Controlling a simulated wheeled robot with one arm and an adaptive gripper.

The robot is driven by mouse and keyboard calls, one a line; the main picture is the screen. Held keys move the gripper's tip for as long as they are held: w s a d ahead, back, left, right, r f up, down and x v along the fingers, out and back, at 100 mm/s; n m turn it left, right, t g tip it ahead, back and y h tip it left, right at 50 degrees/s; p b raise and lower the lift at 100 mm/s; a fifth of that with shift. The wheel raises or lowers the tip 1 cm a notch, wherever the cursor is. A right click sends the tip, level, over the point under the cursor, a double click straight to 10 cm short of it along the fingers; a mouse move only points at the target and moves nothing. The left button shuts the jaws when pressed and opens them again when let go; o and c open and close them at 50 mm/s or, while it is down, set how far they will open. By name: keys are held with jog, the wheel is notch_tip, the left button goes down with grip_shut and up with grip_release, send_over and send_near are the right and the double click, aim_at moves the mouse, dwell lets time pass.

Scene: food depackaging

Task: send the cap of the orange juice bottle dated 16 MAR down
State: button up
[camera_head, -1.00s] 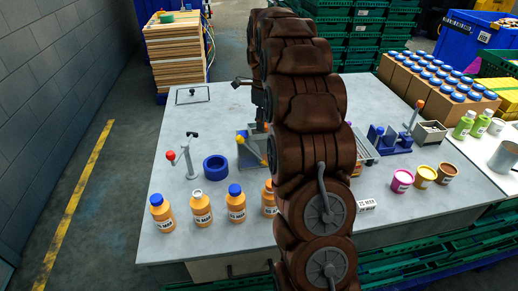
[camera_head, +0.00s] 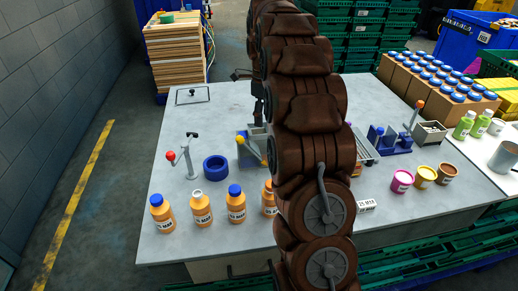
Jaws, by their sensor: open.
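Several orange bottles stand upright in a row at the table's front. The leftmost bottle (camera_head: 163,217) and the third bottle (camera_head: 236,207) have blue caps. The second bottle (camera_head: 201,211) shows a pale open neck with no blue cap. The fourth bottle (camera_head: 268,203) is partly hidden behind my arm, and its top is hard to make out. Their date labels end in MAR, but the day numbers are too small to read surely. My gripper (camera_head: 258,95) shows partly at the left of my arm, over the back of the table, well away from the bottles; it is open.
A blue ring (camera_head: 215,168) lies behind the bottles. A stand with a red knob (camera_head: 187,158) is left of it. A blue lever device (camera_head: 391,140), pink, yellow and brown tubs (camera_head: 424,176) and boxes of blue-lidded jars (camera_head: 437,85) are right. The back-left table is mostly clear.

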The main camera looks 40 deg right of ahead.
notch_tip(320, 180, up, 9)
jog(key=shift+r, duration=0.2)
dwell(0.4)
dwell(0.4)
